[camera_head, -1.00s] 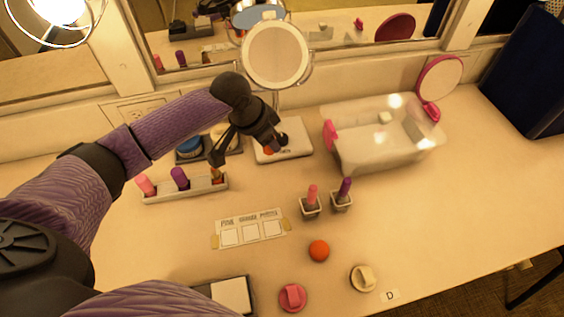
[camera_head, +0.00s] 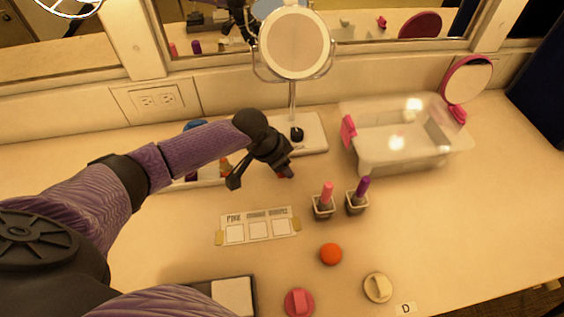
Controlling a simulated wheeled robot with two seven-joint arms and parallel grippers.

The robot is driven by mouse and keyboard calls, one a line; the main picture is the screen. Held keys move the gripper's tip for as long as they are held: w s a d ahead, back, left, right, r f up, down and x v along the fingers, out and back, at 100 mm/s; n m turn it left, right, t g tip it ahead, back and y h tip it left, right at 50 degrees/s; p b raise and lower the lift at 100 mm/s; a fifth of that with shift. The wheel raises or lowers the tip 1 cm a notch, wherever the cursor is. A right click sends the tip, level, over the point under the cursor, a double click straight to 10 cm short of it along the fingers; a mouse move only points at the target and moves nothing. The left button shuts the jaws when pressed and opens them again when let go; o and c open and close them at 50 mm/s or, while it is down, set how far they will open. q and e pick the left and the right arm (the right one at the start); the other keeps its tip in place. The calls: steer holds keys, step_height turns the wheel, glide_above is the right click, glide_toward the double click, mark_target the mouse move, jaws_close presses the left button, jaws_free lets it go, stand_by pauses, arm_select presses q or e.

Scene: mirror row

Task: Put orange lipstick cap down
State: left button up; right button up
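My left gripper (camera_head: 262,178) is above the tabletop, in front of the round mirror's base. One dark finger part points down on the left and another on the right, with a gap between them. A small orange-red piece (camera_head: 282,175), perhaps the orange lipstick cap, shows at the right fingertip. The view does not settle whether it is gripped. An orange lipstick (camera_head: 224,166) stands partly hidden behind my arm. Pink (camera_head: 327,191) and purple (camera_head: 363,186) lipsticks stand in small square holders. My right gripper is not in view.
A paper card with three white squares (camera_head: 258,229) lies before the gripper. An orange round item (camera_head: 330,254), a pink one (camera_head: 299,302) and a cream one (camera_head: 377,287) lie nearer. A clear bin (camera_head: 400,155) stands right. The right tabletop is free.

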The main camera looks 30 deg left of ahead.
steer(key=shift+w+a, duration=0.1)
arm_select(q)
steer(key=shift+r, duration=0.25)
steer(key=p+v, duration=0.5)
steer(key=v, duration=0.6)
steer(key=shift+s+r+p, duration=0.15)
steer(key=shift+r+p, duration=0.15)
steer(key=shift+r, duration=0.05)
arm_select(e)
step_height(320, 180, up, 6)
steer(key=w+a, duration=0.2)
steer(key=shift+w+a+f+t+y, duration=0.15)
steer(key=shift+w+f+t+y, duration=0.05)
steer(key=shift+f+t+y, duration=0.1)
arm_select(q)
steer(key=shift+a, duration=0.1)
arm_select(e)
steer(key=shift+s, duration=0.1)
